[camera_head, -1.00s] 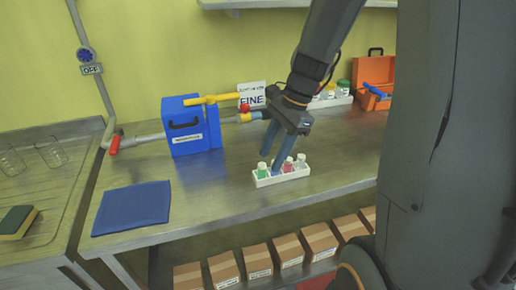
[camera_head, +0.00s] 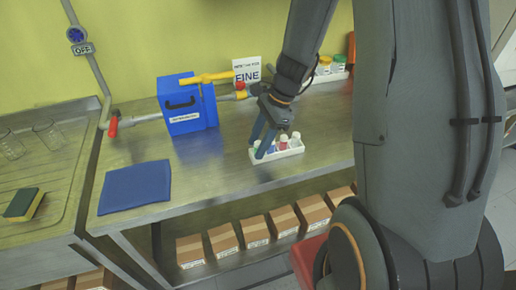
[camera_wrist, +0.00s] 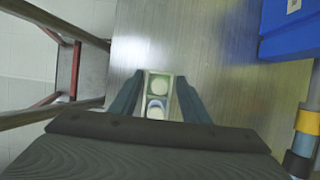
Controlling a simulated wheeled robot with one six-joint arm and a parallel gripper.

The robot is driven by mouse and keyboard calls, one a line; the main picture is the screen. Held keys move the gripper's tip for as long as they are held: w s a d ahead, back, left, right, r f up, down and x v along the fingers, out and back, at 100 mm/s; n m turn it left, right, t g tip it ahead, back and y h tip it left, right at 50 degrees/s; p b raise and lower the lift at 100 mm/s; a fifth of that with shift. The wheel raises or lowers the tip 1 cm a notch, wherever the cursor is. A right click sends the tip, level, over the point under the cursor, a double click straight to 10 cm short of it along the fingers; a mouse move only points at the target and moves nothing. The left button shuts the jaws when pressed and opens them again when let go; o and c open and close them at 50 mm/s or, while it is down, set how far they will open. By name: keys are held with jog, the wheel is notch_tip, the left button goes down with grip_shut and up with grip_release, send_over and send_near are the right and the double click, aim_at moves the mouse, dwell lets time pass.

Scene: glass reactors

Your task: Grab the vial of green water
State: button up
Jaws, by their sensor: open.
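A white rack (camera_head: 292,153) of small vials stands on the metal bench. My gripper (camera_head: 257,150) is open and points down at the rack's left end. In the wrist view, my fingers (camera_wrist: 159,78) lie on either side of the rack's end, with two pale-capped vials between them. The upper one (camera_wrist: 160,88) has a greenish tint around its cap and looks like the green vial. The lower one (camera_wrist: 155,109) looks bluish. In the head view my fingers mostly hide the green vial. A red vial (camera_head: 283,143) shows to their right. I cannot tell whether a finger touches a vial.
A blue box (camera_head: 187,107) with yellow-handled piping stands behind and left of the rack. A blue mat (camera_head: 135,187) lies at the bench's front left. Several capped jars (camera_head: 325,65) stand at the back right. The bench between mat and rack is clear.

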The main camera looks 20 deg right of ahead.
grip_shut()
jog(key=shift+r, duration=0.1)
dwell(0.3)
